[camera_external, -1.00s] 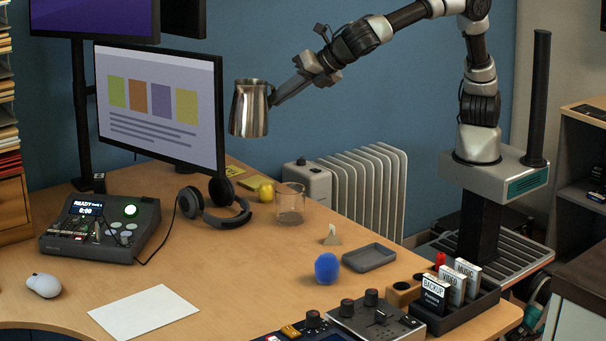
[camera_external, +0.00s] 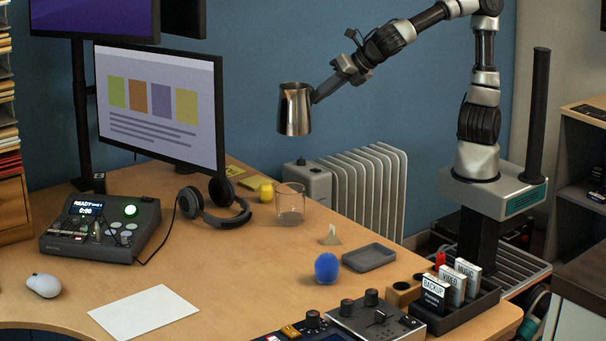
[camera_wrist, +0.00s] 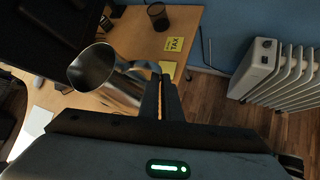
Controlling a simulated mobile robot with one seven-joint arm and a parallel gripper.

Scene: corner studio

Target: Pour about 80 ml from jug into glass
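The jug (camera_external: 294,110) is a shiny steel pitcher, held upright in the air above the desk, right of the monitor. My gripper (camera_external: 318,95) is shut on its handle side. In the wrist view the jug (camera_wrist: 95,68) shows its open mouth, and my gripper's dark fingers (camera_wrist: 161,98) meet at its handle. What is inside the jug cannot be made out. The glass (camera_external: 290,205) is a clear tumbler standing on the desk below the jug, apart from it. It looks empty or nearly so.
A yellow ball (camera_external: 266,192) and headphones (camera_external: 213,204) are left of the glass. A blue ball (camera_external: 327,268), a grey tray (camera_external: 368,257) and a small wedge (camera_external: 331,235) lie in front. The monitor (camera_external: 160,105) stands left of the jug. A radiator (camera_external: 370,190) is behind the desk.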

